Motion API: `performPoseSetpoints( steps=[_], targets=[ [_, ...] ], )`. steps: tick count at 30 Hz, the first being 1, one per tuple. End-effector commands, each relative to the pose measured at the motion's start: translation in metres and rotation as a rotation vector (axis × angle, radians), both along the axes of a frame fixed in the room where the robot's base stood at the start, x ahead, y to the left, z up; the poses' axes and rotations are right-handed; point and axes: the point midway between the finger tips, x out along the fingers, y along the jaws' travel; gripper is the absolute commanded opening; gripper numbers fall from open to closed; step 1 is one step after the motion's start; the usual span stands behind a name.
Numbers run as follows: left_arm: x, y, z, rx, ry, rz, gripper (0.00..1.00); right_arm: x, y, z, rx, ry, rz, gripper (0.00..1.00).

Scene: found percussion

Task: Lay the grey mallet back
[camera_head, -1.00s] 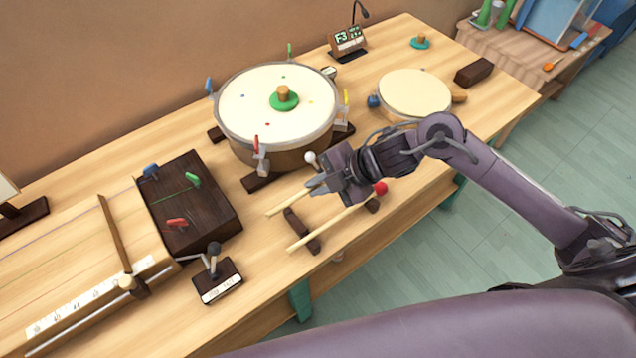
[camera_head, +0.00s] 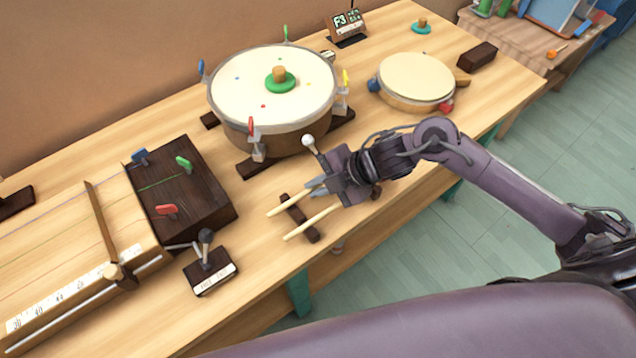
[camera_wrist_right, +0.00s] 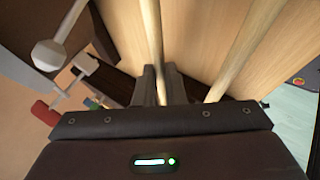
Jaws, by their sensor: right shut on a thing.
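My right gripper (camera_head: 318,190) is shut on a pale wooden stick, which I take to be the grey mallet (camera_head: 282,207). Its free end points to the lower left, over the upper end of a dark rest block (camera_head: 301,220). I cannot tell whether it touches the block. Its head is hidden by the gripper and wrist. In the right wrist view the grey mallet's shaft (camera_wrist_right: 152,35) runs out between the closed fingers. A second pale mallet (camera_head: 305,226) lies across the block beside it, also in the right wrist view (camera_wrist_right: 245,50); its head is hidden. My left gripper is not in view.
A pale ball on a thin stem (camera_head: 308,141) is close beside the gripper. The large drum (camera_head: 240,110) stands behind it, the small drum (camera_head: 415,85) to the upper right. A small dark stand (camera_head: 211,275) sits left, near the table's front edge.

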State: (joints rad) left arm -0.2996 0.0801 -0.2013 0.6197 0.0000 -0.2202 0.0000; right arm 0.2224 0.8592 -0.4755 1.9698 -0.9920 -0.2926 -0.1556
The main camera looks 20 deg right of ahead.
Motion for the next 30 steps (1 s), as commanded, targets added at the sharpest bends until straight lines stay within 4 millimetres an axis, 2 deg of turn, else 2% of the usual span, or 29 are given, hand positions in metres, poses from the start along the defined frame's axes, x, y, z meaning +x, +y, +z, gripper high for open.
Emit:
performPoseSetpoints(
  steps=[23,24,30],
  targets=[
    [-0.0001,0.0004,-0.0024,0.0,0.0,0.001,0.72,-0.0002,-0.0001,-0.0061,-0.001,0.001,0.0,0.0],
    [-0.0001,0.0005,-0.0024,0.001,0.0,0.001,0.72,-0.0002,-0.0001,-0.0061,-0.001,0.001,0.0,0.12],
    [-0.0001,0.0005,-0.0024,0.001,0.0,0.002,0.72,-0.0002,-0.0001,-0.0061,-0.001,0.001,0.0,0.35]
  ],
)
